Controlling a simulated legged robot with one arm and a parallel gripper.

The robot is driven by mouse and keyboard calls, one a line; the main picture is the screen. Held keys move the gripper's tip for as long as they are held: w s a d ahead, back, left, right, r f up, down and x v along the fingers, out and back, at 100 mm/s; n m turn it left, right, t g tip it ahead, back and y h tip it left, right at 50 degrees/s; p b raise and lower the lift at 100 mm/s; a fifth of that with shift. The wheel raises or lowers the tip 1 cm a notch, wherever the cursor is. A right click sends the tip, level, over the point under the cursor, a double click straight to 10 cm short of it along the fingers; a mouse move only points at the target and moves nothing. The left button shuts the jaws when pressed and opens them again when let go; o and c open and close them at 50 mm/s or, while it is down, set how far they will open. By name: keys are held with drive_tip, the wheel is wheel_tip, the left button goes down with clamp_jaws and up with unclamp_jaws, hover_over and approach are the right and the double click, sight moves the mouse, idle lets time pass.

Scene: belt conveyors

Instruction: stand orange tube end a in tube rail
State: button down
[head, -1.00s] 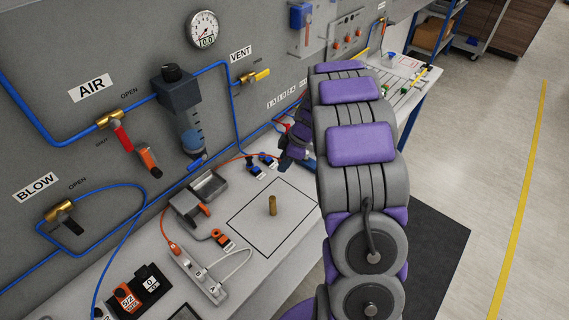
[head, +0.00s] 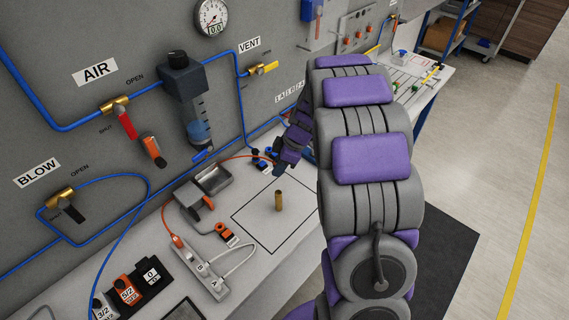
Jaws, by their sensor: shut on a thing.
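The orange tube (head: 193,178) runs from an orange fitting (head: 177,241) at the far end of a pale strip (head: 207,272) marked A and B. It curves up along the wall foot toward my gripper (head: 277,172). The strip looks like the tube rail, but I cannot be sure. My gripper is low over the back of the bench, small and partly hidden by my arm. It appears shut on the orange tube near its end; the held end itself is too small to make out.
A brass post (head: 279,201) stands in a black-outlined square on the bench. Blue air lines and valves cover the wall. A white looped tube joins the strip.

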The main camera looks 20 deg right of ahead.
drive_tip(key=s+a+b, duration=0.1)
drive_tip(key=s+a, duration=0.3)
drive_tip(key=a, duration=0.6)
drive_tip(key=s+a+b, duration=0.1)
drive_tip(key=s+a, duration=0.3)
drive_tip(key=a, duration=0.7)
drive_tip(key=s+a+b, duration=0.1)
drive_tip(key=s+a, duration=0.3)
drive_tip(key=a, duration=0.6)
drive_tip(key=shift+s+a, duration=0.15)
drive_tip(key=shift+a, duration=0.2)
idle(1.0)
drive_tip(key=shift+f+b, duration=0.1)
drive_tip(key=shift+b, duration=0.2)
drive_tip(key=shift+f+b, duration=0.45)
drive_tip(key=shift+f, duration=1.65)
drive_tip(key=shift+f, duration=0.55)
idle(0.6)
